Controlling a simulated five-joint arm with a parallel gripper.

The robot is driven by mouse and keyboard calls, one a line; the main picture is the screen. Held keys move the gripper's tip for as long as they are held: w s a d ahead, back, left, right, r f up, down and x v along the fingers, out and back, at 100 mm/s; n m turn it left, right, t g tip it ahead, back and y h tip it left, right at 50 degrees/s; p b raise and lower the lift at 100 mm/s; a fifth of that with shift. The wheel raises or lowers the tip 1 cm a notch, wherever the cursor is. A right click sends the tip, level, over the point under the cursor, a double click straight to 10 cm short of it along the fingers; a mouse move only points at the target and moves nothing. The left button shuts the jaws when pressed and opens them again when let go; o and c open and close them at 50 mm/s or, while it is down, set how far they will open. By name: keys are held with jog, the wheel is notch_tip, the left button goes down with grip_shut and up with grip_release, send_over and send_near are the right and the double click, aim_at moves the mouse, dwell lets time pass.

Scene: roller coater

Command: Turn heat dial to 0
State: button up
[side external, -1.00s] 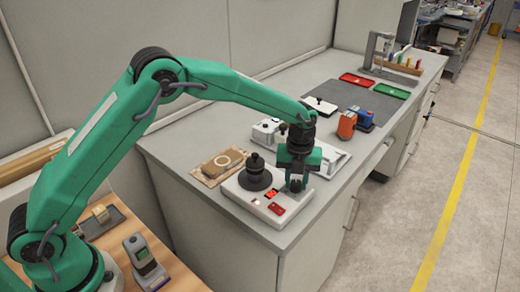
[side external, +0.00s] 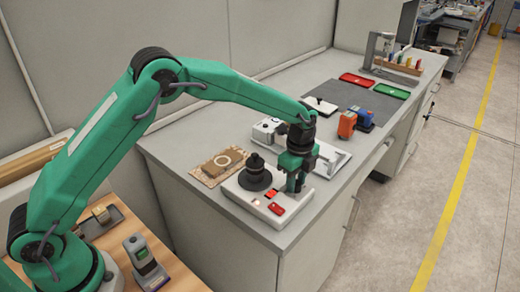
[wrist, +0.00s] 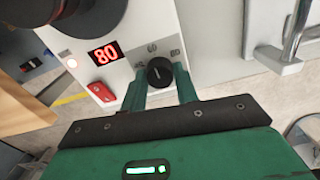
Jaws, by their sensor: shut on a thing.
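The heat dial (wrist: 159,72) is a small black round knob with a pale pointer line on the white hotplate unit (side external: 238,196). Number marks surround it; 60 and 80 seem to show beyond it in the wrist view. The red display (wrist: 103,53) reads 80. My gripper (wrist: 160,82) is shut on the dial, one green finger on each side. In the side view my gripper (side external: 296,187) points down at the unit's right end and hides the dial. The display also shows there (side external: 271,194), too small to read.
A black round stack (side external: 256,174) stands on the unit's left part. A red switch (wrist: 101,91) sits below the display. A brown board with a ring (side external: 222,163) lies left, and a white device (side external: 267,130) stands behind. The counter's front edge is close on the right.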

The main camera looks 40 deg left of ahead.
jog(key=n, duration=0.5)
jog(key=shift+n, duration=0.3)
jog(key=n, duration=1.2)
jog(key=shift+n, duration=0.3)
jog(key=n, duration=0.5)
jog(key=shift+n, duration=0.3)
jog(key=o, duration=1)
